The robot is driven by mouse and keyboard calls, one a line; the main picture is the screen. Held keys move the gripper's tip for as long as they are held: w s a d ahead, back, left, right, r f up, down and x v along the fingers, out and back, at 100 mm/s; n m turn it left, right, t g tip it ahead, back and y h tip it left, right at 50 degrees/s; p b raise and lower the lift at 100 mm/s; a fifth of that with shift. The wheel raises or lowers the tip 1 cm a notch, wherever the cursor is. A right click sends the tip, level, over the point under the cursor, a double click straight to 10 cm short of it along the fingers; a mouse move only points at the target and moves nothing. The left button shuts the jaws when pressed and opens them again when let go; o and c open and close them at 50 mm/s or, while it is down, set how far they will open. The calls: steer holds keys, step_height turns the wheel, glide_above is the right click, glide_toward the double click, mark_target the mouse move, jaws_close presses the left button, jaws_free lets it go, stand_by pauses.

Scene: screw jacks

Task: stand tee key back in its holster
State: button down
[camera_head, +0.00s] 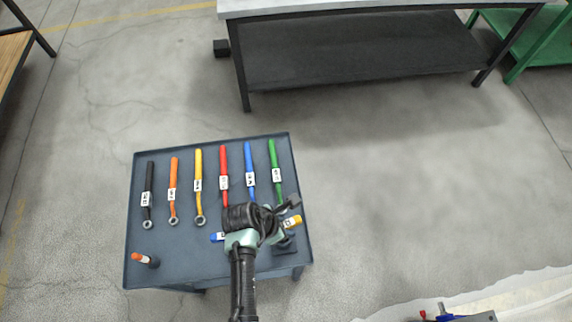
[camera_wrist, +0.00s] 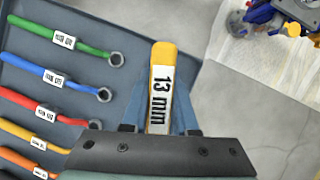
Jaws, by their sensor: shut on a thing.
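The yellow handle (camera_wrist: 162,62) with a white "13 mm" label stands between the fingers of my gripper (camera_wrist: 160,108) in the wrist view. I take it for the tee key. My gripper is shut on it. In the head view its yellow end (camera_head: 293,221) shows just right of my gripper (camera_head: 284,208), over the right front of the tray. Its lower part is hidden. A dark block (camera_head: 285,246), possibly the holster, sits on the tray below it, partly covered by my arm. I cannot tell whether the key touches it.
Several coloured ring wrenches, such as the red one (camera_head: 224,165) and the green one (camera_head: 274,160), lie on the blue-grey tray table (camera_head: 190,262). An orange-ended piece (camera_head: 143,259) and a blue-ended piece (camera_head: 217,237) are near its front. A workbench (camera_head: 360,50) stands beyond open floor.

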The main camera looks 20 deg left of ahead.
steer(key=shift+f, duration=0.45)
steer(key=c, duration=0.6)
jaws_free()
steer(key=shift+r, duration=0.1)
steer(key=v, duration=1.3)
